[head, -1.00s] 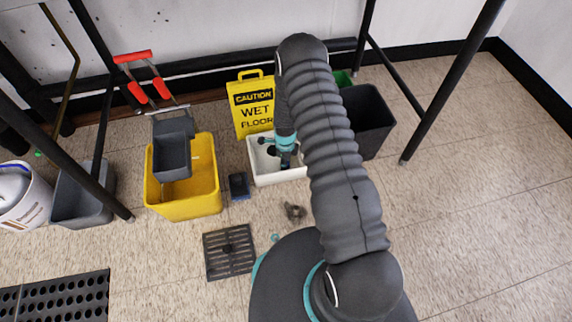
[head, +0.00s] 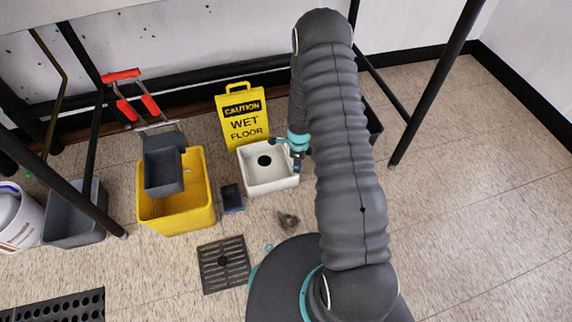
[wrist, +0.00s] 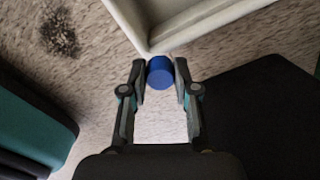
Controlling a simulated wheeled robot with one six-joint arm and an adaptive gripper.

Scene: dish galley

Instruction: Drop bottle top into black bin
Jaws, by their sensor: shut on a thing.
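My gripper (wrist: 160,75) is shut on the bottle top (wrist: 160,72), a small blue cylinder held between the fingertips in the wrist view. In the head view my gripper (head: 298,155) hangs by the right rim of the white basin, and the bottle top cannot be made out. The black bin (head: 374,126) is mostly hidden behind my arm in the head view, with only a part showing to the right. A large dark shape (wrist: 265,110) at the right of the wrist view looks like the bin, close beside my gripper.
The white basin (head: 272,184) has a dark round hole; its corner (wrist: 150,48) is just beyond the bottle top. A yellow wet-floor sign (head: 242,118), a yellow mop bucket (head: 182,219) and a grey bin (head: 75,230) stand left. Black table legs (head: 435,85) frame the area. Floor at right is clear.

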